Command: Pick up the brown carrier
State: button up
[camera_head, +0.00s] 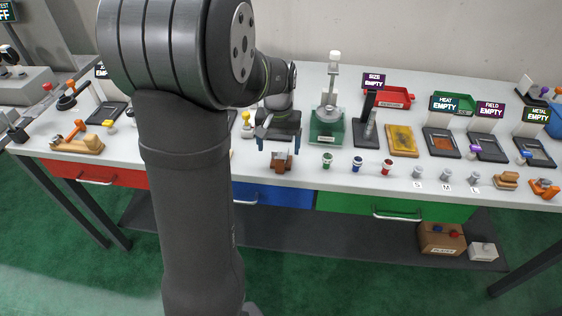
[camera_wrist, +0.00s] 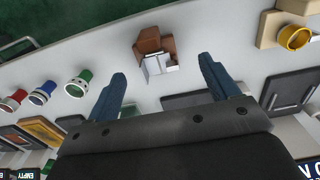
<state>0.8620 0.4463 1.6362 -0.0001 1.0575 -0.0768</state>
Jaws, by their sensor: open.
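The brown carrier (camera_head: 282,162) stands on the white table near its front edge, above the blue drawer, in the head view. In the wrist view the brown carrier (camera_wrist: 155,43) shows a brown body with a pale grey piece at its near side. My gripper (camera_head: 277,150) is just above or behind the carrier in the head view. In the wrist view my gripper (camera_wrist: 168,78) has two blue fingers spread apart, with nothing between them. The carrier lies beyond the fingertips, roughly between their lines, apart from them.
Small green, blue and red capped cylinders (camera_head: 357,163) stand to the right of the carrier. A green-based press (camera_head: 327,125) stands behind, right of my gripper. A wooden block with an orange handle (camera_head: 80,142) is far left. Bare table lies around the carrier.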

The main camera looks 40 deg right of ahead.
aim_at(281, 156)
jog(key=f, duration=0.5)
jog(key=shift+s+d, duration=0.2)
jog(key=shift+s, duration=0.05)
jog(key=c, duration=1.1)
jog(key=shift+r, duration=0.1)
jog(key=shift+c, duration=0.2)
